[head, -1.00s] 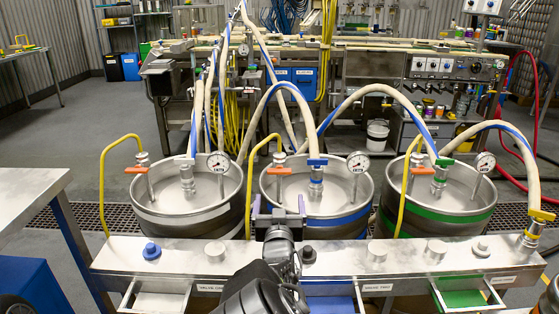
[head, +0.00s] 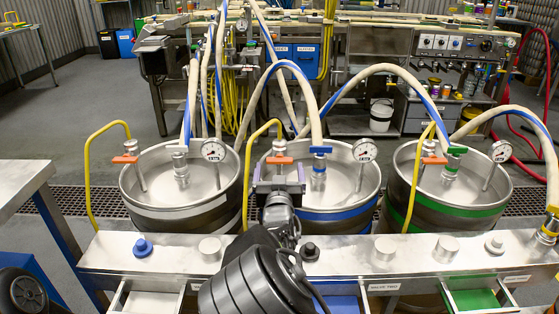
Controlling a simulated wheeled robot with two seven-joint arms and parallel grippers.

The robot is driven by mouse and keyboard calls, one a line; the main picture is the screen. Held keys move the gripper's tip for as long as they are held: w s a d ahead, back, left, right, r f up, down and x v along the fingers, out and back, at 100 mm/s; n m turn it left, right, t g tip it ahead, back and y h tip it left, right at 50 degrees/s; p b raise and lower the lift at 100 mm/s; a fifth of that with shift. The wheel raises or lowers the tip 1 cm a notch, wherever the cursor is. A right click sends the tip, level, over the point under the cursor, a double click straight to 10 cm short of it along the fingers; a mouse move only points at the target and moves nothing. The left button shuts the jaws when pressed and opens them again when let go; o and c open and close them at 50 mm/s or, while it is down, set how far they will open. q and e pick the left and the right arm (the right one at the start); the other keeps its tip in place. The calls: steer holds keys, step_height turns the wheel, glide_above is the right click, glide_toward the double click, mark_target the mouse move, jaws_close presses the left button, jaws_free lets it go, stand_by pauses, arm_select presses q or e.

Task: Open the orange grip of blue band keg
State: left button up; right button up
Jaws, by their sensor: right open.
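The blue band keg (head: 335,216) is the middle of three steel kegs. Its orange grip (head: 279,160) lies crosswise on the valve at the keg's left side, below a yellow hose. My right gripper (head: 279,176) is open, with its two fingers apart to the left and right, just in front of and below the orange grip in the picture. I cannot tell whether it touches the grip or the valve. The gripper hides the lower part of that valve and some of the keg's front left rim. My left gripper is not in view.
A white band keg (head: 190,221) stands left and a green band keg (head: 460,216) right, each with an orange grip and gauge. A steel counter (head: 345,250) with knobs and open drawers runs in front. Thick hoses (head: 255,90) arch above the kegs.

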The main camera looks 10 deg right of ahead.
mark_target(278, 162)
steer(key=x, duration=0.5)
steer(key=shift+w+d, duration=0.1)
steer(key=shift+w, duration=0.2)
steer(key=shift+c, duration=0.5)
steer(key=c, duration=1.3)
steer(key=shift+o, duration=0.2)
steer(key=shift+n, duration=0.4)
steer(key=n, duration=0.3)
steer(key=shift+n, duration=0.3)
steer(key=shift+a+f+n+b, duration=0.1)
steer(key=shift+n+b, duration=0.1)
steer(key=shift+n, duration=0.9)
steer(key=shift+a+n+b, duration=0.1)
steer(key=shift+n+b, duration=0.05)
steer(key=shift+n, duration=0.95)
